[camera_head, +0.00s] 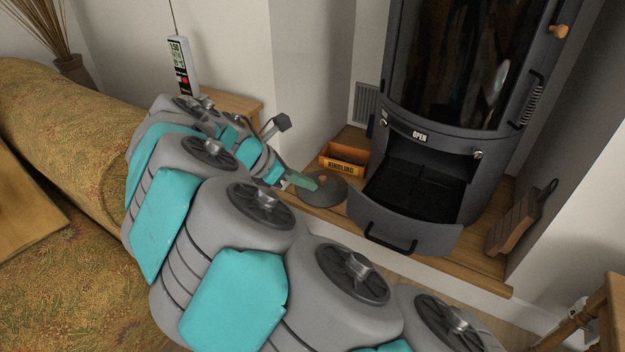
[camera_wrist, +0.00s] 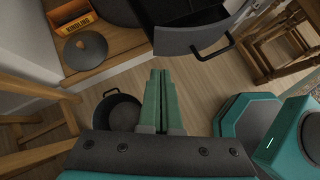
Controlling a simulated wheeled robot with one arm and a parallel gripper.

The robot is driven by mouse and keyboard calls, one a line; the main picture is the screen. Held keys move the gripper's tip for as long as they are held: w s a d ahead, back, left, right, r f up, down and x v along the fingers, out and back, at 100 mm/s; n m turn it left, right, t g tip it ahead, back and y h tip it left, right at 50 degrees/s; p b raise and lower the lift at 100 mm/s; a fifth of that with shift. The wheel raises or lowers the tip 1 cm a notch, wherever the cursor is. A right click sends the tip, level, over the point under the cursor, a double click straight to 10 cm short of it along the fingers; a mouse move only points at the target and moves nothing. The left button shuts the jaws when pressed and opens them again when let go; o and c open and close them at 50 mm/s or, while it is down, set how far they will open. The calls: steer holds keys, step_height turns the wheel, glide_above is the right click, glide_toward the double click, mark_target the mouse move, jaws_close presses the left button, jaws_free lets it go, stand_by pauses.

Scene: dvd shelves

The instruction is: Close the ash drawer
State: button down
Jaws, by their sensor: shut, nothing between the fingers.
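The ash drawer (camera_head: 408,237) is a dark grey drawer with a curved front and a black bar handle (camera_head: 391,241). It is pulled out from the bottom of the black stove (camera_head: 440,141), and its dark inside shows. In the wrist view the drawer (camera_wrist: 181,41) is at the top, beyond my fingertips, with its handle (camera_wrist: 213,49) to the right. My gripper (camera_head: 313,182) is left of the drawer in the head view and apart from it. In the wrist view its green fingers (camera_wrist: 160,78) are together with nothing between them.
A kindling box (camera_head: 343,159) and a round grey lid (camera_head: 324,190) are on the wooden hearth left of the drawer. A dark pot (camera_wrist: 114,111) stands on the floor. Patterned sofa (camera_head: 60,110) at left.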

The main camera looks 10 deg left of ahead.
mark_target(352, 190)
steer(key=w+d+f, duration=0.1)
steer(key=w+d, duration=0.1)
steer(key=w+d+f, duration=0.2)
steer(key=d, duration=0.1)
steer(key=w+d+f, duration=0.2)
steer(key=shift+d+f, duration=0.2)
steer(key=shift+f, duration=0.05)
stand_by(0.3)
